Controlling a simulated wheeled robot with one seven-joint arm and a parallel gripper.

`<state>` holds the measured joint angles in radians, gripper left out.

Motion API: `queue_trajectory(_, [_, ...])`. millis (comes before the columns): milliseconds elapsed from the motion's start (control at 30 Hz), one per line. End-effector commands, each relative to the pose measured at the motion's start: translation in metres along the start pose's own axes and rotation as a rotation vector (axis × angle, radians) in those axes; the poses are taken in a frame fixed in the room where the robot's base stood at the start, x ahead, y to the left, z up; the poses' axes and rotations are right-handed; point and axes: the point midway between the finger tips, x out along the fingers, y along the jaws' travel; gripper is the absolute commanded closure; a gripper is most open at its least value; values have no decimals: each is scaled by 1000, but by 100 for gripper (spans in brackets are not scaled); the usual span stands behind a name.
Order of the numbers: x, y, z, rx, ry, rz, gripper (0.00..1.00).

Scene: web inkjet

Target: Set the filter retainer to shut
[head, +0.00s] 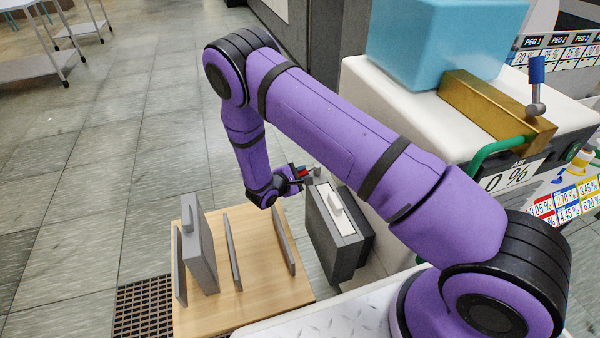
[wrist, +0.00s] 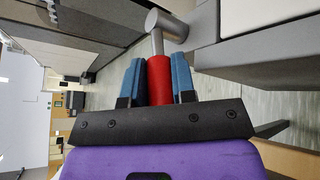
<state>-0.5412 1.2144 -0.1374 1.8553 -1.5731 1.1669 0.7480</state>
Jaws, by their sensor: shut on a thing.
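The filter retainer is a lever with a red grip (wrist: 159,85) and a grey metal rod ending in a grey cylinder (wrist: 167,28). In the wrist view, my gripper (wrist: 158,72) has its blue fingers on both sides of the red grip, shut on it. In the head view, my gripper (head: 299,174) is small, at the upper left corner of a dark grey filter housing (head: 346,258). A white filter with a raised handle (head: 336,208) sits in the housing's top. My fingers partly hide the lever there, and its exact angle is hard to tell.
A wooden stand (head: 255,290) with grey upright dividers and a grey panel (head: 200,250) is left of the housing. The white machine body (head: 405,105) is to the right, carrying a gold block (head: 490,108) and a blue-knobbed lever (head: 537,72). Floor on the left is open.

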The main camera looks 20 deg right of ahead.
Motion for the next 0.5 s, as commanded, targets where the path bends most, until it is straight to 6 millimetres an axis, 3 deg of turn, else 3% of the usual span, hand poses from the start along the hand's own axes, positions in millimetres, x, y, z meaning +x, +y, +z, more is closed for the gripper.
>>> queue_trajectory(500, [-2, -18, 18, -105, 265, 243, 100])
